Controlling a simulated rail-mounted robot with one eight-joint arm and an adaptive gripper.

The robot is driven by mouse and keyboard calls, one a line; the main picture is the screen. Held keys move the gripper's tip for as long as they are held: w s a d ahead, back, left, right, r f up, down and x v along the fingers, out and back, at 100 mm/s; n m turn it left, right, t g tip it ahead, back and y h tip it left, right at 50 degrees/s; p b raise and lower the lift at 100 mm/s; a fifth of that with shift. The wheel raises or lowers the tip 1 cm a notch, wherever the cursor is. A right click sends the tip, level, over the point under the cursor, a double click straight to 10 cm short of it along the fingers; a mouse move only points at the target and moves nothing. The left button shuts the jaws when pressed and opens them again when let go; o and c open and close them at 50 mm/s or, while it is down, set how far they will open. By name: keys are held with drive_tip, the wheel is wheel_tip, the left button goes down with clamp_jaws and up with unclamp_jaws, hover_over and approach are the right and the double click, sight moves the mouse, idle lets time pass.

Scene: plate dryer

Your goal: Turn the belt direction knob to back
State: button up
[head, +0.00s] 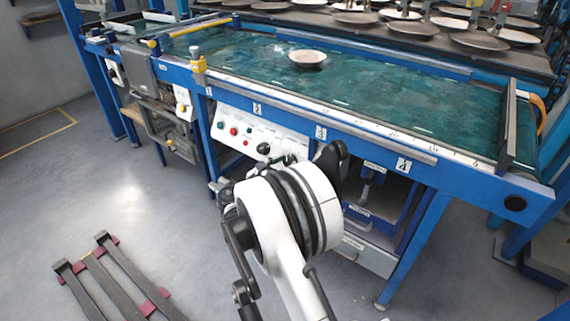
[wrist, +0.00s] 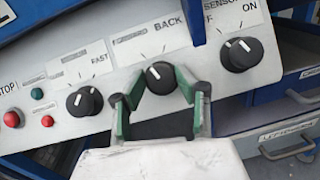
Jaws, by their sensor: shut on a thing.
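The belt direction knob (wrist: 160,78) is black and round, on the white control panel (wrist: 120,55). In the wrist view the word BACK is printed above and right of it. The knob's white mark points up and a little left in that view. My gripper (wrist: 158,90) has its two green-and-dark fingers on either side of this knob, shut on it. In the head view the panel (head: 230,126) sits under the belt's front rail; my arm hides the gripper and this knob there.
A speed knob (wrist: 84,101) is left of my gripper and a sensor knob (wrist: 241,54) is right of it. Red buttons (wrist: 12,118) and a green one (wrist: 37,93) are farther left. One plate (head: 307,59) lies on the green belt (head: 390,85).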

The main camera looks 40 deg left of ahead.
drive_tip(key=m+h, duration=0.1)
drive_tip(key=m, duration=0.2)
drive_tip(key=m+g+h, duration=0.1)
drive_tip(key=m+h, duration=0.1)
drive_tip(key=m, duration=0.2)
drive_tip(key=shift+a+g+h, duration=0.2)
drive_tip(key=shift+g+h, duration=0.1)
drive_tip(key=shift+r+m+g+h, duration=0.1)
drive_tip(key=shift+m+g+h, duration=0.4)
drive_tip(key=shift+m, duration=0.9)
drive_tip(key=shift+r+m+g+h, duration=0.1)
drive_tip(key=shift+m+g+h, duration=0.4)
drive_tip(key=shift+m, duration=0.9)
drive_tip(key=o, duration=1.1)
drive_tip(key=v, duration=1.2)
drive_tip(key=shift+r, duration=0.2)
drive_tip(key=shift+w, duration=0.1)
